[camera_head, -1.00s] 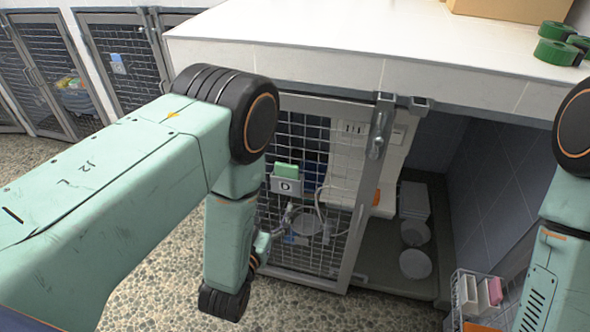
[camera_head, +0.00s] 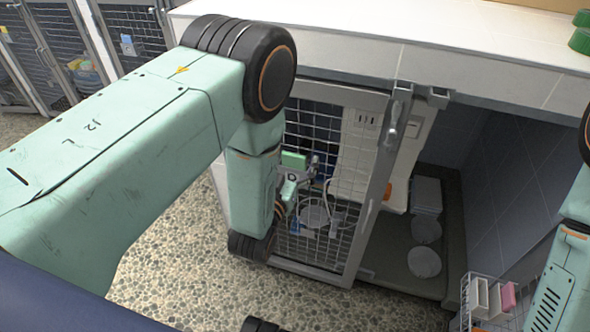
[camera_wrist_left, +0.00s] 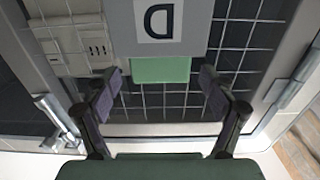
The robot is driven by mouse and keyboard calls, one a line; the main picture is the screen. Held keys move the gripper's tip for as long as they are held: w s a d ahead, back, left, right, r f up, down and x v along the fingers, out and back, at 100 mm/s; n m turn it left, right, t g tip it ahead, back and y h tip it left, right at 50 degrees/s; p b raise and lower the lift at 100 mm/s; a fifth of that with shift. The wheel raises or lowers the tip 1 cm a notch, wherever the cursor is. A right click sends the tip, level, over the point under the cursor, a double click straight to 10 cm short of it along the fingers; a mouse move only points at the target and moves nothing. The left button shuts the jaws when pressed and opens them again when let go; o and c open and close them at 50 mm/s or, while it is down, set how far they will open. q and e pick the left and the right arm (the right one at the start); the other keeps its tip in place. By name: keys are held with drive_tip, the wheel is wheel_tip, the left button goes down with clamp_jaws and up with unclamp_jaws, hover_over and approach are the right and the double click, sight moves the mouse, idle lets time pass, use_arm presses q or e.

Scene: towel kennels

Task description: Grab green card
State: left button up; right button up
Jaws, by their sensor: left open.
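The green card (camera_head: 293,160) stands in a grey holder marked "D" on the mesh kennel door, its upper part showing. In the left wrist view, the green card (camera_wrist_left: 161,70) sticks out of the holder (camera_wrist_left: 118,22), with the "D" upside down. My left gripper (camera_wrist_left: 161,80) is open, with one finger on each side of the card and clear room between. In the head view, my left gripper (camera_head: 308,168) is beside the card and partly covers the holder. Contact with the card cannot be told. My right gripper is out of view.
The kennel door (camera_head: 370,200) has a metal frame and latch. White cables and bowls show behind its mesh. Above is a white counter (camera_head: 440,40) with green rolls at the right. A wire basket (camera_head: 487,298) stands lower right.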

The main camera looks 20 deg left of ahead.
use_arm(q)
drive_tip(key=shift+w, duration=0.55)
drive_tip(key=c, duration=1.2)
